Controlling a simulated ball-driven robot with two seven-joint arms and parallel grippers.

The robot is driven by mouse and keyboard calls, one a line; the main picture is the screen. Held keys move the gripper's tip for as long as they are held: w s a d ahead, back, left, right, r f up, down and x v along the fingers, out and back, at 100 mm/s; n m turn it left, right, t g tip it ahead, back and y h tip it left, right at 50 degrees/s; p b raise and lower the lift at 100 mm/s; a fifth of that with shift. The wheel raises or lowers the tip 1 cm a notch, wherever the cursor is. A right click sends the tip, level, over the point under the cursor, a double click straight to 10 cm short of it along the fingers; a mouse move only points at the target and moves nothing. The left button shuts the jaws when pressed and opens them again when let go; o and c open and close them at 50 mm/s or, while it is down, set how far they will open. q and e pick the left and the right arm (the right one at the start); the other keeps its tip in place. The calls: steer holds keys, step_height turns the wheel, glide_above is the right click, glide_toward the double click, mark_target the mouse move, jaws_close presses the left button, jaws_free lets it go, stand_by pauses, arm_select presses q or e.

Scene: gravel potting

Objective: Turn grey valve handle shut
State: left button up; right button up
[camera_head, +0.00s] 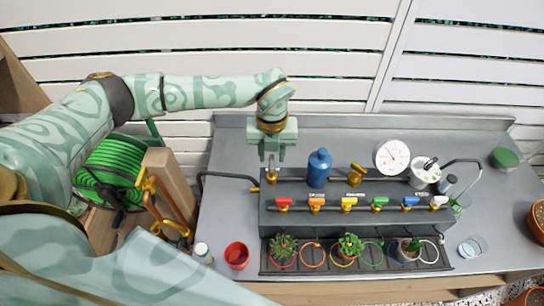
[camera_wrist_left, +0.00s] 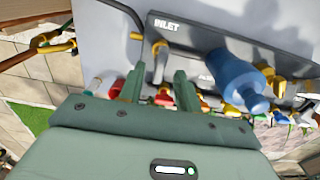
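The manifold (camera_head: 325,217) is a dark grey block on the bench with a row of coloured valve handles along its front. At its left end a small valve with a grey handle (camera_head: 271,173) stands on the brass fitting of the black inlet pipe. In the left wrist view the grey handle (camera_wrist_left: 160,48) shows beside the INLET label. My left gripper (camera_head: 272,156) hangs just behind and above this valve. In the left wrist view its two fingers (camera_wrist_left: 160,70) are apart with nothing gripped; the handle appears just beyond them. My right gripper is out of view.
A round white gauge (camera_head: 393,157) is farther right. Potted plants (camera_head: 350,246) and coloured rings lie in front. A red cup (camera_head: 237,255) stands front left. A green hose (camera_head: 108,172) hangs at left.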

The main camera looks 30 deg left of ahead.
arm_select(q)
steer(key=shift+f, duration=0.95)
jaws_close()
